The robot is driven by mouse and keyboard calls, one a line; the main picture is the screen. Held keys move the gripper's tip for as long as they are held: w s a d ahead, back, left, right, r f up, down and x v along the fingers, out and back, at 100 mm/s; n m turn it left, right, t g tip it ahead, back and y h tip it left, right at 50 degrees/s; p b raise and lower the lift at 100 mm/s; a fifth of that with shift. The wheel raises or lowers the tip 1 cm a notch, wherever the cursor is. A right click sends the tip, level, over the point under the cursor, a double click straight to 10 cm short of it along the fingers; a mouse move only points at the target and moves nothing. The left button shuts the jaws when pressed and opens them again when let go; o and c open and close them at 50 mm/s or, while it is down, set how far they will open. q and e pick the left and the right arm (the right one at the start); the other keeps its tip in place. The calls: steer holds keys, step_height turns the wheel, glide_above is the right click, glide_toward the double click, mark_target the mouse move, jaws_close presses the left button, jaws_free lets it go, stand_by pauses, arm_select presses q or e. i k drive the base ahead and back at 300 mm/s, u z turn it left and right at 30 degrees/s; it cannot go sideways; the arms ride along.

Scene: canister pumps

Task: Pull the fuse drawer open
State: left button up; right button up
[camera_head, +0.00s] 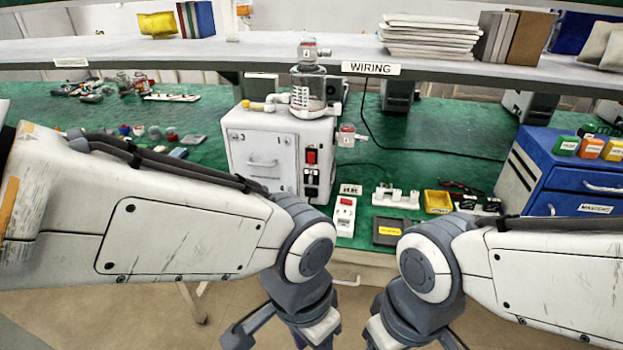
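A white pump unit (280,150) stands upright on the green bench mat. Its front has a red switch (312,157) with a black power-inlet block (311,181) below it. The fuse drawer appears to be part of this block, but it is too small to tell whether it is open. My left gripper (290,328) is at the bottom centre, below and in front of the bench edge, away from the unit. My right gripper (405,325) is to its right, also low. The fingertips of both are cut off by the frame edge, and I see nothing held.
A white switched socket (344,216), a power strip (395,196), a black box (387,232) and a yellow tray (437,202) lie right of the unit. A blue drawer cabinet (570,180) stands at right. A shelf (300,50) overhangs the bench behind. Small parts lie at left.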

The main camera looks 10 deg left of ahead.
mark_target(310, 177)
steer(key=z, duration=0.05)
steer(key=k, duration=1.1)
steer(key=u, duration=0.75)
steer(key=i, duration=1.4)
steer(key=z, duration=0.7)
